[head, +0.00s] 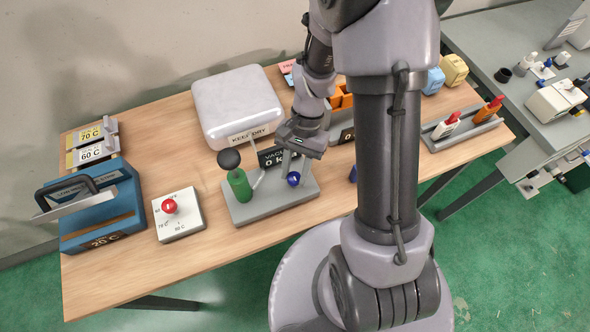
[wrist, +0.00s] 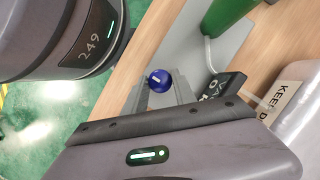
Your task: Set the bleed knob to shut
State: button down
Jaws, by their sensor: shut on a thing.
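The bleed knob appears to be the round blue knob (head: 293,179) at the right end of the grey vacuum pump stand (head: 245,213). In the wrist view the blue knob (wrist: 158,80) has a short white mark on its face and sits between my finger tips. My gripper (wrist: 160,95) is shut on the knob. In the head view my gripper (head: 290,172) reaches down to it from above. The stand also bears a green cylinder (head: 239,185) with a dark ball on top and a black vacuum display (head: 272,156), partly hidden by my arm. I cannot read any knob position labels.
A white "KEEP DRY" case (head: 238,103) stands behind the stand. Left are a white panel with a red knob (head: 169,206) and a blue press (head: 95,215) with a handle. Bare wood (head: 225,245) shows in front.

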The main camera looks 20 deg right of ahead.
jog(key=c, duration=1)
grip_release()
jog(key=shift+c, duration=0.2)
jog(key=p+v, duration=0.5)
jog(key=v, duration=1.2)
jog(key=shift+w+r, duration=0.15)
jog(key=shift+w, duration=0.05)
